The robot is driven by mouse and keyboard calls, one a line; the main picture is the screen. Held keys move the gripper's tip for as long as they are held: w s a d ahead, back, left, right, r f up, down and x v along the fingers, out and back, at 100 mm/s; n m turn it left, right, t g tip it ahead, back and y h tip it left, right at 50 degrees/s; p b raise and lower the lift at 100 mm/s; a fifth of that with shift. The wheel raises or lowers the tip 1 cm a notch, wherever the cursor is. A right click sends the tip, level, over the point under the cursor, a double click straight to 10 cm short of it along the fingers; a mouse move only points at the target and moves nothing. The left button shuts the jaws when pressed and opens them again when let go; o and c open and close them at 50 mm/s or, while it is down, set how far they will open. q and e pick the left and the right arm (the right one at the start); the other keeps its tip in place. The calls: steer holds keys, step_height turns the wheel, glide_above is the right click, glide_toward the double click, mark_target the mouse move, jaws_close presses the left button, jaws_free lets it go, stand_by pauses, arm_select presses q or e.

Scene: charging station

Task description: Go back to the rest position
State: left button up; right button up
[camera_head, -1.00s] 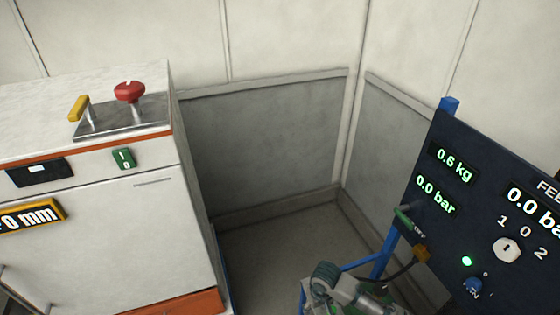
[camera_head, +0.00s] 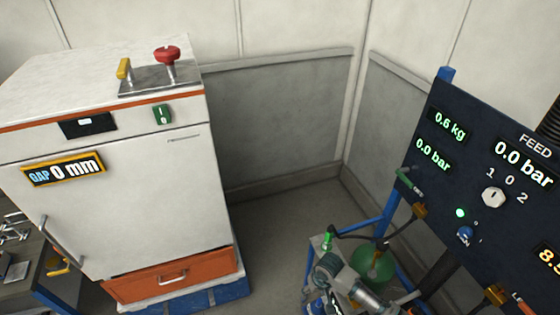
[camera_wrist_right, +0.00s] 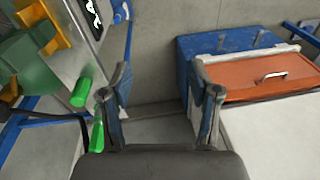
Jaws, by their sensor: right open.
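My right gripper (camera_head: 345,285) shows at the bottom of the head view, low in front of the blue-framed stand and partly mixed with its parts. In the right wrist view, its two fingers (camera_wrist_right: 162,85) are spread apart with nothing between them. Beyond them are bare floor and grey wall. My left gripper is in neither view.
A white cabinet (camera_head: 125,205) with an orange drawer (camera_head: 172,278) stands left. A dark control panel (camera_head: 478,185) stands right on a blue frame. A green round vessel (camera_head: 373,264) is close to my right gripper. Floor between cabinet and stand is clear.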

steer(key=d+f+m+t, duration=0.1)
steer(key=d+f+m, duration=0.15)
steer(key=f, duration=1.05)
steer(key=s+d+f, duration=0.3)
steer(key=s+f, duration=0.1)
steer(key=f, duration=0.3)
steer(key=s+d+f, duration=0.3)
steer(key=s+f, duration=0.1)
steer(key=f, duration=0.3)
steer(key=s+d+f+n, duration=0.1)
steer(key=s+f, duration=0.4)
steer(key=s, duration=0.6)
steer(key=s+d+f+h, duration=0.15)
steer(key=s+f, duration=0.25)
steer(key=s, duration=0.8)
steer(key=s+d+f+n, duration=0.15)
steer(key=s+f, duration=0.35)
steer(key=s, duration=0.6)
arm_select(q)
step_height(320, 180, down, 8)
steer(key=b, duration=0.7)
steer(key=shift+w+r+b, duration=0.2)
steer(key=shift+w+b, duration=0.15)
steer(key=shift+b, duration=0.05)
arm_select(e)
step_height(320, 180, down, 7)
steer(key=shift+w+d+m+g, duration=0.3)
steer(key=shift+w+d+g, duration=0.05)
steer(key=shift+g, duration=0.05)
